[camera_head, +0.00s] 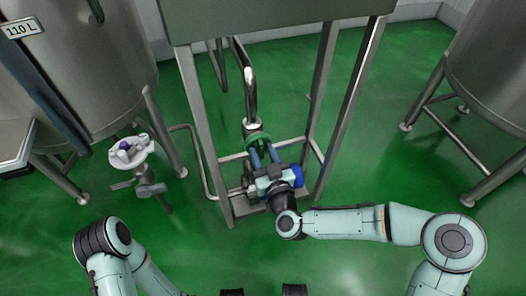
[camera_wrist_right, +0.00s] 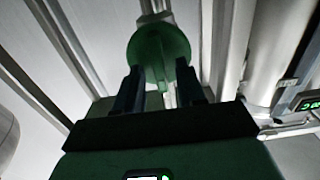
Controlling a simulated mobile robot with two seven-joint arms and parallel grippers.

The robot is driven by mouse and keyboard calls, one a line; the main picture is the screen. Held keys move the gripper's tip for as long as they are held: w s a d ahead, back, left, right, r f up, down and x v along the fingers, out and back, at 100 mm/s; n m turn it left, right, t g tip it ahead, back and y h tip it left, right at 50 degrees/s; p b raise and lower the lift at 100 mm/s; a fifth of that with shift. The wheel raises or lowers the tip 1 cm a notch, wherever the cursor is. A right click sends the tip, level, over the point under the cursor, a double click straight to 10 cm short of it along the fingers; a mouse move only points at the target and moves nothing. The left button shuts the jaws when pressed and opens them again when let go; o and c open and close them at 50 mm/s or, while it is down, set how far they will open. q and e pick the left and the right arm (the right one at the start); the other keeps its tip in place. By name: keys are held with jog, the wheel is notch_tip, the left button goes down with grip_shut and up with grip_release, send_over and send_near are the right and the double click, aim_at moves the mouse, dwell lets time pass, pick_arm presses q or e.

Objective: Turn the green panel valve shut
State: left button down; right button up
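The green panel valve (camera_head: 258,139) sits at the lower end of a bent steel pipe, inside the steel frame. In the right wrist view it shows as a round green disc (camera_wrist_right: 160,45) with a thin green fin toward me. My right gripper (camera_head: 264,158) points at it from the front. In the right wrist view its two dark fingers (camera_wrist_right: 160,86) stand apart, one on each side of the fin, with gaps visible beside it. The fingertips are close to the disc; contact is unclear. My left gripper is not in view; only part of the left arm shows.
Steel frame legs (camera_head: 201,140) stand close on both sides of my right gripper. A blue-ended pump-like unit (camera_head: 292,175) lies beside it. A large tank (camera_head: 90,70) and a white fitting (camera_head: 131,152) stand left, another tank (camera_head: 495,65) right. Green floor between is clear.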

grip_shut()
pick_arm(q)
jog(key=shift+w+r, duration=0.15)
pick_arm(e)
jog(key=shift+m, duration=0.3)
jog(key=shift+r+m+p, duration=0.1)
jog(key=shift+m+p, duration=0.4)
jog(key=shift+m, duration=0.7)
jog(key=m, duration=0.2)
jog(key=shift+d+m+p, duration=0.15)
jog(key=shift+m+p, duration=0.15)
jog(key=shift+m, duration=0.1)
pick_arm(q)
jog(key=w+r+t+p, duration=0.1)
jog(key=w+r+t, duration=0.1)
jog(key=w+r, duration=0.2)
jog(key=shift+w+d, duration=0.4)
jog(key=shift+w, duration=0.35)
pick_arm(e)
jog(key=m, duration=1.2)
jog(key=shift+w+d+f, duration=0.1)
jog(key=shift+d+f, duration=0.05)
jog(key=shift+f, duration=0.2)
